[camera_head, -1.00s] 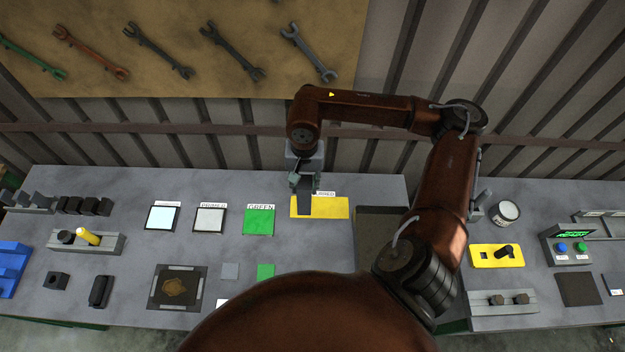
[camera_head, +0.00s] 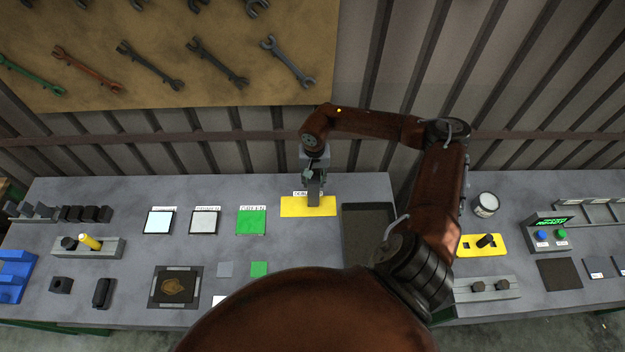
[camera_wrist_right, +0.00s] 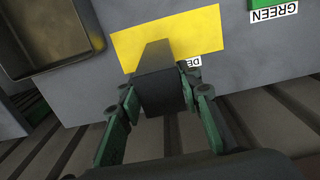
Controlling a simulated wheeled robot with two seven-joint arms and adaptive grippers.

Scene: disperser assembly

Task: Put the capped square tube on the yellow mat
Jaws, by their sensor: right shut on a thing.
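My right gripper (camera_head: 314,182) is over the mat's back edge, pointing down. It is shut on a dark grey square tube (camera_wrist_right: 165,75), whose sides sit between the green-sided fingers in the right wrist view. The tube (camera_head: 315,196) overlaps the mat in both views; I cannot tell whether it touches it. The cap cannot be made out. My left gripper is not in view.
A green mat (camera_head: 251,220) and two pale framed squares lie to the left. A dark tray (camera_head: 368,212) stands close to the right of the yellow mat, also in the right wrist view (camera_wrist_right: 50,62). A holder with a yellow cylinder (camera_head: 89,241) is farther left.

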